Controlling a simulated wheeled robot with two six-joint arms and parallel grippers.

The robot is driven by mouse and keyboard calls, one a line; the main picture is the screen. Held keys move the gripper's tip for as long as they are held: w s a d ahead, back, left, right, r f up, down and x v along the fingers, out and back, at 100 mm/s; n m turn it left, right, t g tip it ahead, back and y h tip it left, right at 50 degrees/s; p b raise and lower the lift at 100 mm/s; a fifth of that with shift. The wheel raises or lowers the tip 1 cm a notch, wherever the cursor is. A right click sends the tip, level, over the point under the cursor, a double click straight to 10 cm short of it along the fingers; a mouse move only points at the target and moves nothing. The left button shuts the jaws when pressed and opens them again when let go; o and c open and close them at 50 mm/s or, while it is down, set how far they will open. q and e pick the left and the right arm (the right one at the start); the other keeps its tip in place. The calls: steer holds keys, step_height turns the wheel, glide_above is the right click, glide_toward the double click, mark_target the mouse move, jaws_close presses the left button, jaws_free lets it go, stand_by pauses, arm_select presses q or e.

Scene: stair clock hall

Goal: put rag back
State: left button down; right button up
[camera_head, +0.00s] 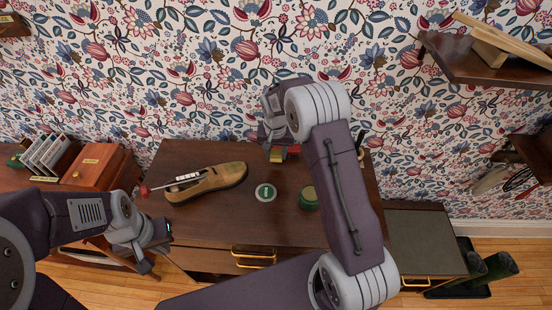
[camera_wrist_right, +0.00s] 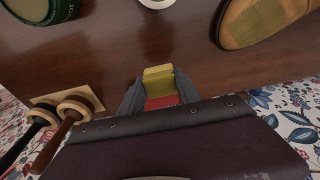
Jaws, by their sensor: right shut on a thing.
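My right gripper (camera_head: 276,148) is above the back of the dark wooden desk (camera_head: 215,222), near the wallpapered wall. It is shut on a small yellow and red piece, seemingly the folded rag (camera_head: 276,156). In the right wrist view the rag (camera_wrist_right: 158,78) shows yellow above red between the fingers (camera_wrist_right: 158,92). The desk top shows beyond it; I cannot tell whether they touch. My left gripper (camera_head: 146,252) is low at the left, in front of the desk's left edge. Its finger gap is not clear.
On the desk are a brown shoe (camera_head: 222,178), a red-handled tool (camera_head: 158,186), a round green-and-white lid (camera_head: 265,192) and a green tin (camera_head: 308,198). Dark-handled tools with pale rings (camera_wrist_right: 75,108) stand at the desk's back edge. A wall shelf (camera_head: 470,65) is at the upper right.

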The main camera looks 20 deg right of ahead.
mark_target(276, 161)
step_height(276, 161, down, 4)
steer(key=shift+s+r+p, duration=0.1)
steer(key=shift+r+p, duration=0.05)
steer(key=shift+p, duration=0.25)
steer(key=shift+f, duration=0.2)
steer(key=o, duration=1.2)
steer(key=shift+f, duration=0.15)
step_height(276, 161, up, 12)
steer(key=s+b, duration=0.1)
steer(key=s, duration=0.1)
steer(key=s+n, duration=0.1)
steer(key=s, duration=0.6)
steer(key=s+a+f+n, duration=0.1)
steer(key=s+n, duration=0.1)
steer(key=s, duration=0.5)
steer(key=s+a+f+n, duration=0.1)
steer(key=s, duration=0.7)
steer(key=shift+a+f+y, duration=0.2)
steer(key=shift+f+y, duration=0.05)
steer(key=shift+y, duration=0.15)
